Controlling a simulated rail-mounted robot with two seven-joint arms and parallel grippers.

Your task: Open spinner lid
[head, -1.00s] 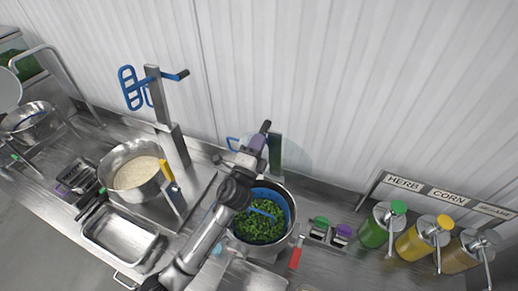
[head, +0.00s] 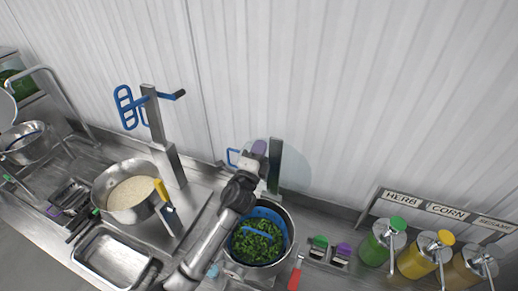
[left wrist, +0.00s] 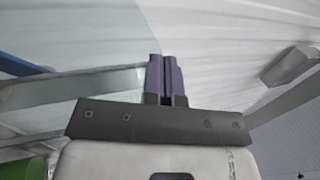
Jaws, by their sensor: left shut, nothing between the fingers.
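The spinner (head: 289,250) is a steel pot with a blue basket (head: 286,222) full of chopped greens (head: 257,243). Its clear lid (head: 295,165) stands raised at the back, by an upright post (head: 275,168), so the pot's mouth is uncovered. My left gripper (head: 259,147) is above the pot's back edge, left of the post and close to the lid; contact cannot be told. Its purple fingers (left wrist: 165,75) are together and empty in the left wrist view. My left arm covers the pot's left side. My right gripper is not in view.
A pot of rice (head: 133,192) and an empty steel tray (head: 112,258) stand left. A blue-handled press post (head: 160,130) rises behind. Red-handled tool (head: 295,273) and herb, corn and sesame dispensers (head: 418,258) are right. The wall is close behind.

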